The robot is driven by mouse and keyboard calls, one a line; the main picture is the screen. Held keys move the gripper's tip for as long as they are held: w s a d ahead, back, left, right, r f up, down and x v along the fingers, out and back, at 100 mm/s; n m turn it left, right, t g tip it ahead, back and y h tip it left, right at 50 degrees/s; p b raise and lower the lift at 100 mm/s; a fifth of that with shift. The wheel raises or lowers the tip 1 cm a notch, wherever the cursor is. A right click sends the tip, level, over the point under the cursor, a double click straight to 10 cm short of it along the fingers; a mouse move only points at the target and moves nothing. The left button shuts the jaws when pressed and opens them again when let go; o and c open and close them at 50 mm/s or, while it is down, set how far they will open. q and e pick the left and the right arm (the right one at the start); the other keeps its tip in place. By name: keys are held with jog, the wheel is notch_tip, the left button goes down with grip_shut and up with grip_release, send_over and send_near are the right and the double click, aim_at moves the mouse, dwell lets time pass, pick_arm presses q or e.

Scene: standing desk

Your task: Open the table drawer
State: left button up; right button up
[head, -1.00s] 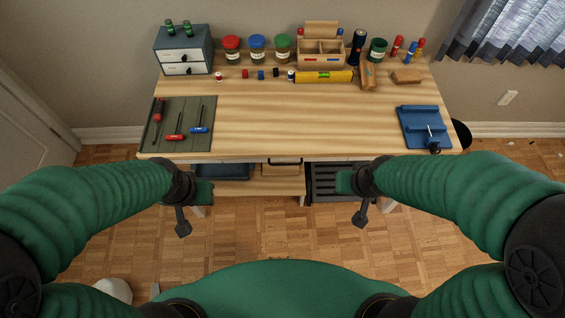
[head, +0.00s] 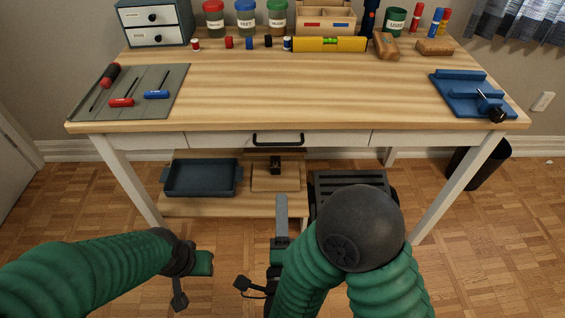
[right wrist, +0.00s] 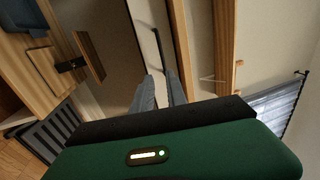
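The table drawer (head: 225,139) is a white front panel set under the wooden tabletop, flush with the panels beside it, so it looks closed. Its black bar handle (head: 278,139) is at the middle of the front. My right gripper (head: 281,203) is below and in front of the handle, apart from it, with its grey fingers pointing towards the desk. In the right wrist view the two fingers (right wrist: 159,88) are spread, with the handle (right wrist: 158,48) ahead of them. My left gripper (head: 203,263) is low at the left, away from the drawer; its fingers are not clear.
The desk (head: 270,85) carries a tool mat (head: 165,105), a small drawer cabinet (head: 155,22), jars, a yellow level (head: 317,44) and a blue fixture (head: 470,95). A lower shelf holds a dark tray (head: 203,177). A black crate (head: 345,180) is below at right.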

aim_at(281, 143)
jog(key=w+r, duration=0.1)
jog(key=w, duration=0.4)
jog(key=w+r+b, duration=0.1)
jog(key=w, duration=0.5)
jog(key=w+r, duration=0.1)
jog(key=w, duration=0.4)
jog(key=shift+w+r, duration=0.25)
grip_shut()
jog(key=shift+s+f, duration=0.1)
jog(key=shift+f, duration=0.1)
